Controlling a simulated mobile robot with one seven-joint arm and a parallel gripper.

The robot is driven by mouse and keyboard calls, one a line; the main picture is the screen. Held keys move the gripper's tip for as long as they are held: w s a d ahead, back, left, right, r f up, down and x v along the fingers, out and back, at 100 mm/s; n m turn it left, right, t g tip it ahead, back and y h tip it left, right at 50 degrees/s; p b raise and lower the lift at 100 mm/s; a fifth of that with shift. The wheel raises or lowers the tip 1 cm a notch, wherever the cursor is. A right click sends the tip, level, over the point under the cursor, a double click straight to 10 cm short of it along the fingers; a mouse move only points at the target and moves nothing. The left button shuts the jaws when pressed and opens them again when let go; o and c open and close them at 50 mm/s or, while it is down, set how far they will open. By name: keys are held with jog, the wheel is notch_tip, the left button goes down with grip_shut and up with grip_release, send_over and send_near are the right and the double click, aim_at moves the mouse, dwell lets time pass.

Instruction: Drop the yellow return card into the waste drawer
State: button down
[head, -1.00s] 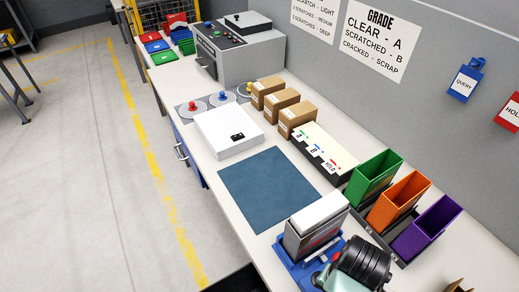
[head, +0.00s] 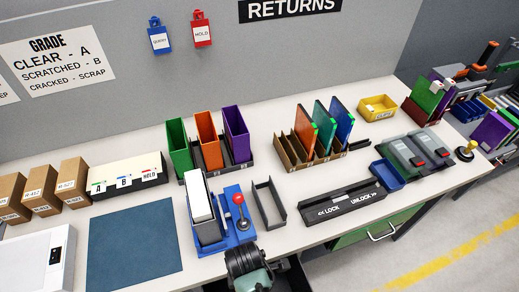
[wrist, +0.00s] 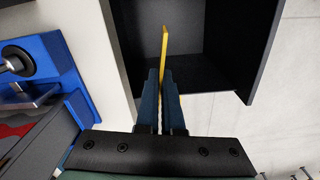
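The yellow return card (wrist: 165,45) shows edge-on in the wrist view, as a thin strip standing out beyond my fingertips. My gripper (wrist: 161,78) is shut on it, with one blue finger on each side. The card is over the open dark drawer (wrist: 185,70), its far end in front of the black interior. I cannot tell how far below the rim it reaches. In the head view only the back of my wrist (head: 250,265) shows at the bottom edge, and it hides the card. A dark part of the open drawer (head: 288,278) shows beside it.
A blue fixture with a red-knobbed lever (head: 240,222) stands on the bench just beyond my wrist; its blue body (wrist: 45,60) is left in the wrist view. A grey open frame (head: 268,203) and a black lock/unlock bar (head: 342,203) lie right of it.

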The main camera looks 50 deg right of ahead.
jog(key=s+d+f+n+b, duration=0.2)
jog(key=s+f+b, duration=0.1)
jog(key=f+b, duration=0.2)
notch_tip(320, 180, down, 3)
jog(key=shift+r+b, duration=0.2)
jog(key=shift+b, duration=0.1)
jog(key=c, duration=1)
grip_release()
notch_tip(320, 180, up, 13)
